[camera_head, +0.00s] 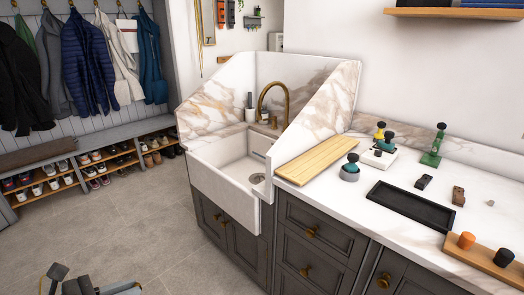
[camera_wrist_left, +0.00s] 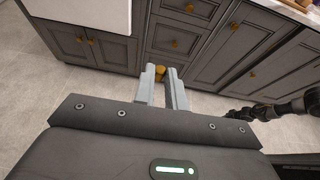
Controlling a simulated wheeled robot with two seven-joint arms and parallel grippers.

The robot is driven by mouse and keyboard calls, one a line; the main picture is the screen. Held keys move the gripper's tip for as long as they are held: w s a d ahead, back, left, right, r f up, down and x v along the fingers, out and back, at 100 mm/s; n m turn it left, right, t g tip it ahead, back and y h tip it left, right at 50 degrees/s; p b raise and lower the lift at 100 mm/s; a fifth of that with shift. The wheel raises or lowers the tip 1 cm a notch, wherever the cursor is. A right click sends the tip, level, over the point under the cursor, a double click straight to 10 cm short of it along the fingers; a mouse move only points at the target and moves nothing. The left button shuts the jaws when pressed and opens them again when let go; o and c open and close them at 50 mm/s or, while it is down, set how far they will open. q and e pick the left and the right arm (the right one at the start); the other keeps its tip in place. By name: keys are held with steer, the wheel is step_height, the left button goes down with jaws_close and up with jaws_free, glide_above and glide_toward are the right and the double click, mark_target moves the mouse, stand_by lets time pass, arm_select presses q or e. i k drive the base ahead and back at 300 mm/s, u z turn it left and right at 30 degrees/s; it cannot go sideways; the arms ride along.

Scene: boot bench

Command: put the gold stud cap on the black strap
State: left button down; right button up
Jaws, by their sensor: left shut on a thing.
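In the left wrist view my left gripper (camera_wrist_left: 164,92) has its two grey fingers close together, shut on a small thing. A small gold piece (camera_wrist_left: 160,72) shows at the fingertips and looks like the gold stud cap; drawer knobs of like colour lie behind it. In the head view only dark and grey parts of my left arm show at the bottom left, well away from the counter. A small black piece (camera_head: 424,181), which may be the black strap, lies behind the black tray (camera_head: 383,198). My right gripper is not seen.
A brown piece (camera_head: 458,195) lies right of the black one. A wooden block (camera_head: 483,257) with orange and black knobs stands at the front right. A slatted board (camera_head: 317,160) lies beside the sink (camera_head: 228,175). Brushes and a green stand (camera_head: 433,155) are behind.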

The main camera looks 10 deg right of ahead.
mark_target(427, 178)
steer(key=z, duration=2.1)
